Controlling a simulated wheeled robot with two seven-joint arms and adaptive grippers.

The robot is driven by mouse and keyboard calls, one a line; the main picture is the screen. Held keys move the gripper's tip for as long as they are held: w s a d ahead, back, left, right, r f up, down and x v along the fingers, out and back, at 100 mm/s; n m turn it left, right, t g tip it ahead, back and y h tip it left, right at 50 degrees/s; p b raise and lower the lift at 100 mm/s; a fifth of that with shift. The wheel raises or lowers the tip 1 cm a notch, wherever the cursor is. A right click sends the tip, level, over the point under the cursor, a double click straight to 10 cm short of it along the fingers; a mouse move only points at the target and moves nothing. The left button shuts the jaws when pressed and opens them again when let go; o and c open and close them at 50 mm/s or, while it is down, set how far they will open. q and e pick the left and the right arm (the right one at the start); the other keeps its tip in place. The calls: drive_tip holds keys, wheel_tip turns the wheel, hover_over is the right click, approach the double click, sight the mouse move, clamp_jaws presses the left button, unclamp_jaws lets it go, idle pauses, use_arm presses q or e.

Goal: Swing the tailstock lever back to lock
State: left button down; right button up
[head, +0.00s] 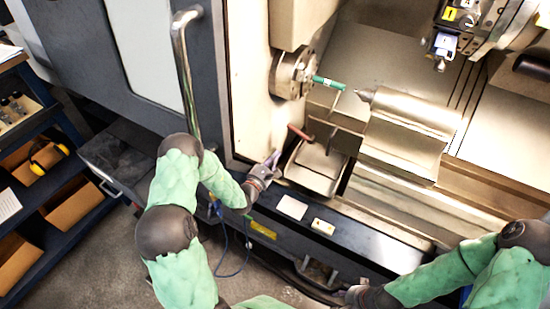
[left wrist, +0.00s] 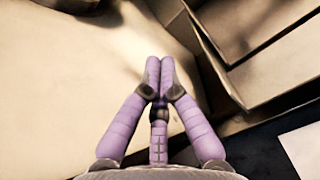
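The tailstock (head: 412,112) is a pale metal body inside the lathe in the head view, its pointed tip facing the green bar in the chuck. I cannot make out its lever for certain; a dark rounded handle (head: 532,67) shows at the right edge. My left gripper (head: 274,158) is at the machine's door opening, left of the tailstock and apart from it. In the left wrist view its purple fingers (left wrist: 160,75) meet at the tips with nothing visible between them. My right gripper (head: 350,295) is at the bottom edge, its fingers not clear.
The chuck (head: 292,73) holds a green bar (head: 328,83). A tool turret (head: 480,22) hangs at upper right. A metal tray (head: 315,168) and a red handle (head: 300,133) are close to my left gripper. The door handle (head: 185,75) stands left of the opening.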

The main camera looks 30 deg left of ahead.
sight(300, 132)
use_arm(q)
drive_tip(key=w+d+r+b, duration=0.1)
drive_tip(key=w+d+r, duration=0.1)
drive_tip(key=w+r, duration=0.2)
drive_tip(key=shift+w+b, duration=0.35)
drive_tip(key=shift+w, duration=1.35)
drive_tip(key=shift+w, duration=0.1)
